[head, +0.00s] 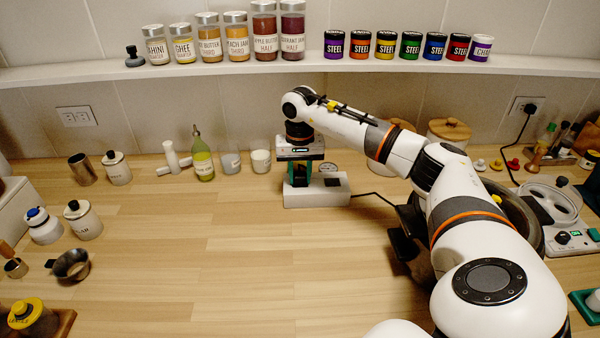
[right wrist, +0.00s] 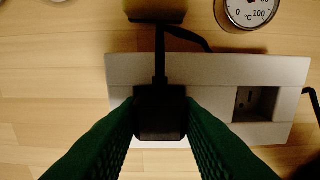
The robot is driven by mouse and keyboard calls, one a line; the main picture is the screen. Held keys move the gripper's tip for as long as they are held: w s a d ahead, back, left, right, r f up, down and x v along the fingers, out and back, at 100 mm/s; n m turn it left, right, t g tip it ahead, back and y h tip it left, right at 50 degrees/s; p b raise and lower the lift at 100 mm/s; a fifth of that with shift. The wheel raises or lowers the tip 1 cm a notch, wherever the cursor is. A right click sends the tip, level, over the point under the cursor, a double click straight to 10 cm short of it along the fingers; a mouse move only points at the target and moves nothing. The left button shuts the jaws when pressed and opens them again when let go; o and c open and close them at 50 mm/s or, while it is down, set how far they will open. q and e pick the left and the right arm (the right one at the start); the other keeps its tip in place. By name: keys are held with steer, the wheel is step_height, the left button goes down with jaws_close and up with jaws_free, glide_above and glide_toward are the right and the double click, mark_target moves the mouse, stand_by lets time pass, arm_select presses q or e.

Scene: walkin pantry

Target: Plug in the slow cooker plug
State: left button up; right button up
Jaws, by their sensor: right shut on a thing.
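My right gripper (head: 303,178) reaches down over a white power strip (head: 335,194) on the wooden counter. In the right wrist view, its green fingers are shut on a black plug (right wrist: 160,112), whose dark cord runs toward the top of that view. The plug covers the left part of the power strip (right wrist: 211,75), and any socket under it is hidden. I cannot tell whether the plug is seated or just above the strip. An empty square socket (right wrist: 251,103) shows at the strip's right. My left gripper is not in view.
A round gauge (right wrist: 248,8) stands close behind the strip. A candle (head: 261,161), a green bottle (head: 203,160) and jars stand along the back. A dark round vessel (head: 522,212) is partly hidden behind my right arm. The counter's middle left is clear.

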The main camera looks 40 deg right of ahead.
mark_target(300, 174)
steer(key=shift+f, duration=0.15)
steer(key=o, duration=1)
steer(key=shift+c, duration=0.2)
steer(key=shift+r, duration=0.5)
step_height(300, 174, up, 11)
steer(key=b, duration=0.1)
steer(key=shift+r+b, duration=0.2)
steer(key=shift+b, duration=0.15)
